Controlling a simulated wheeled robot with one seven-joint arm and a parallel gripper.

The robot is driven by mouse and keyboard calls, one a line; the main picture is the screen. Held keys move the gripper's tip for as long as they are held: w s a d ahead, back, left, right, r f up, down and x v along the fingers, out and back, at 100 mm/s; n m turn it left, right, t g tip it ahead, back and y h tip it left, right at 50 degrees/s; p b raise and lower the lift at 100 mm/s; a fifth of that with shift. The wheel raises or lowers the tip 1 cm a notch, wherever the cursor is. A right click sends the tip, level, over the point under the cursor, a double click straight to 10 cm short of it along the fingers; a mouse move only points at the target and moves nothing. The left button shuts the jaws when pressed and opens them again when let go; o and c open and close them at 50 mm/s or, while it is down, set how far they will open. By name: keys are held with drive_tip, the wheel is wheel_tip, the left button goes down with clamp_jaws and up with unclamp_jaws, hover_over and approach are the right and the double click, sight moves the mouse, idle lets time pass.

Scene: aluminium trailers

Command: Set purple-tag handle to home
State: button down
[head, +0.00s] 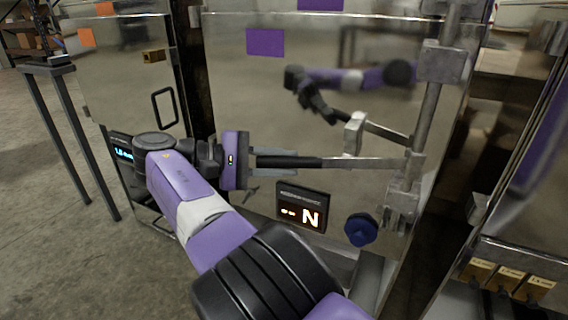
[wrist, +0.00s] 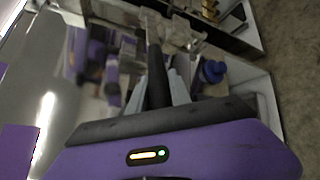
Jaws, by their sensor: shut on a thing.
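The purple tag (head: 265,42) is on the upper part of a shiny metal door (head: 235,95). A purple patch (wrist: 17,150) also shows at the left of the wrist view. The handle (head: 370,163) is a grey metal bar with a black grip. It runs about level to the left from a bracket on the vertical rod. In the wrist view the handle's black grip (wrist: 156,78) runs up between the fingers. My gripper (head: 284,161) is shut on the black grip, with one finger above and one below. The fingers partly hide the grip.
A vertical latch rod (head: 428,105) carries the handle bracket. Below the handle are a dark display (head: 302,207) showing "N" and a blue knob (head: 361,229). An orange-tagged door (head: 115,75) stands at left. The door mirrors my arm. Open floor (head: 45,240) lies at lower left.

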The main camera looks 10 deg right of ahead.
drive_tip(key=shift+w+r, duration=0.1)
drive_tip(key=shift+r, duration=0.6)
drive_tip(key=c, duration=1.3)
unclamp_jaws()
drive_tip(key=shift+o, duration=0.5)
drive_tip(key=shift+f, duration=0.15)
drive_tip(key=shift+f, duration=0.15)
drive_tip(key=shift+a, duration=0.1)
